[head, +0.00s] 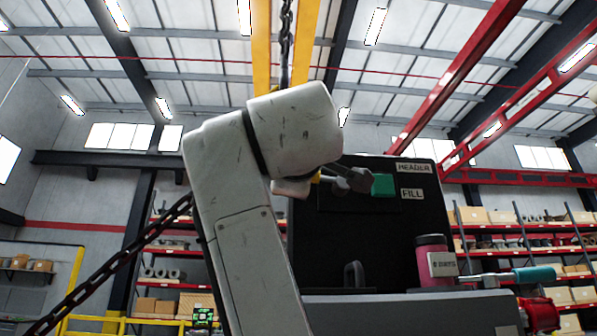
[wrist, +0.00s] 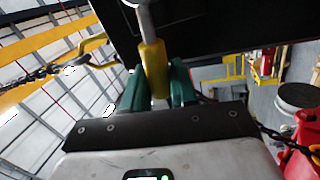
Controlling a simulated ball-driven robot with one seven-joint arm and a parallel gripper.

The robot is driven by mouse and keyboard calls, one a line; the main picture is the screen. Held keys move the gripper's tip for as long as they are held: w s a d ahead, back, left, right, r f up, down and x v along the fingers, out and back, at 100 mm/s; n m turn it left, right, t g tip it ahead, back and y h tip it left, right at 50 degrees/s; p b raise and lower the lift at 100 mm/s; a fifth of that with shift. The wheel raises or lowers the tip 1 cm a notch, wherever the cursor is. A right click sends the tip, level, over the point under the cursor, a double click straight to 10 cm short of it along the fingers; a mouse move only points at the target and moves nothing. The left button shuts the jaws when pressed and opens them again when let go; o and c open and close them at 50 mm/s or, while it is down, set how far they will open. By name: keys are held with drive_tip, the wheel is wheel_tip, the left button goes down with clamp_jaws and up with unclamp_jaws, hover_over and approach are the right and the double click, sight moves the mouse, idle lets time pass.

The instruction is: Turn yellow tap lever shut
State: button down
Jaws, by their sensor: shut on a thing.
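The yellow tap lever (wrist: 153,70) is in the wrist view, a yellow sleeve on a pale metal stem that runs up to the picture's top edge. My gripper (wrist: 156,75) has its green fingers on either side of the sleeve and is shut on it. In the head view a small yellow bit (head: 316,177) shows just right of my white arm. Grey metal fittings (head: 355,179) and a green block (head: 383,185) lie to its right on the dark panel (head: 345,230). My arm hides the gripper fingers and most of the lever there.
HEADER (head: 414,168) and FILL (head: 412,194) labels mark the panel. A pink labelled jar (head: 434,262) stands at its lower right, near a teal handle (head: 535,274). A chain (head: 286,45) hangs above my arm. Stocked shelves stand behind.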

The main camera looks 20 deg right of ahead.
drive_tip(key=shift+a+f+n+y, duration=0.1)
drive_tip(key=shift+f+n+y, duration=0.2)
drive_tip(key=shift+f+n, duration=0.45)
drive_tip(key=shift+r+n+b, duration=0.15)
drive_tip(key=shift+n+b, duration=0.1)
drive_tip(key=shift+b, duration=0.05)
drive_tip(key=c, duration=1)
unclamp_jaws()
drive_tip(key=shift+c, duration=0.2)
drive_tip(key=b+v, duration=0.3)
drive_tip(key=v, duration=0.7)
drive_tip(key=shift+s+f, duration=0.25)
drive_tip(key=shift+s, duration=0.1)
drive_tip(key=shift+a, duration=0.1)
